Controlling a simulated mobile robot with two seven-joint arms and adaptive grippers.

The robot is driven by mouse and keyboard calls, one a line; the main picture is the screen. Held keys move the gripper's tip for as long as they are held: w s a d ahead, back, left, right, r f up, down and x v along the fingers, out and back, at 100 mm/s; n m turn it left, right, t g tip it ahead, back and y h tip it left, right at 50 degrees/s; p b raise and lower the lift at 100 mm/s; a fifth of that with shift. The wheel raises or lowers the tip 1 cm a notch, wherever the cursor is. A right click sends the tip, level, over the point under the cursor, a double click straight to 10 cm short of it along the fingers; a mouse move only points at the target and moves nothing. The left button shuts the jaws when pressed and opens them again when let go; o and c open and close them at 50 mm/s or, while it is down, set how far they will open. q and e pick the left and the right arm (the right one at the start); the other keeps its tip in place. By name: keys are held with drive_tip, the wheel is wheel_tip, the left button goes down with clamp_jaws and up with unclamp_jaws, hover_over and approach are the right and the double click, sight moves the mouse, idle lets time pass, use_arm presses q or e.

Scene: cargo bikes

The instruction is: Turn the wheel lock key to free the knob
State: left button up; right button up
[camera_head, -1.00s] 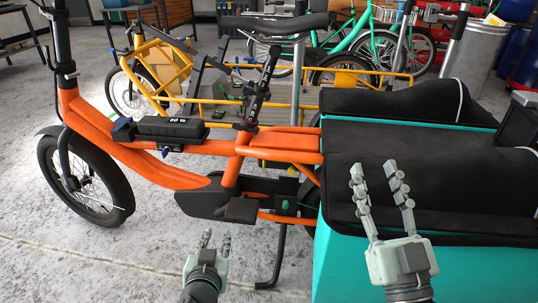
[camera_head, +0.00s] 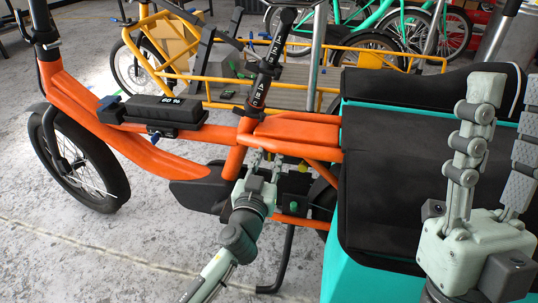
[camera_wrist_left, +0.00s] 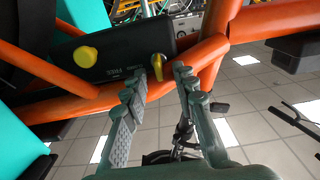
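A black lock box (camera_wrist_left: 112,62) sits among the orange frame tubes of the cargo bike in the left wrist view. It carries a round yellow knob (camera_wrist_left: 86,56) and a small yellow key (camera_wrist_left: 157,67) near its right end. My left gripper (camera_wrist_left: 160,79) is open, with one fingertip on each side of the key; I cannot tell whether they touch it. In the head view my left gripper (camera_head: 265,160) reaches under the orange rear frame, and the key cannot be made out there. My right gripper (camera_head: 508,105) is open and empty above the black cargo cover.
The orange bike frame (camera_head: 150,155) and its upright seat tube (camera_head: 262,85) stand close around my left gripper. The teal cargo box (camera_head: 365,275) with its black cover is on the right. A yellow bike (camera_head: 215,90) stands behind. The grey floor at front left is clear.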

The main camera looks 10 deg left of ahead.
use_arm(q)
drive_tip(key=shift+w, duration=0.4)
clamp_jaws()
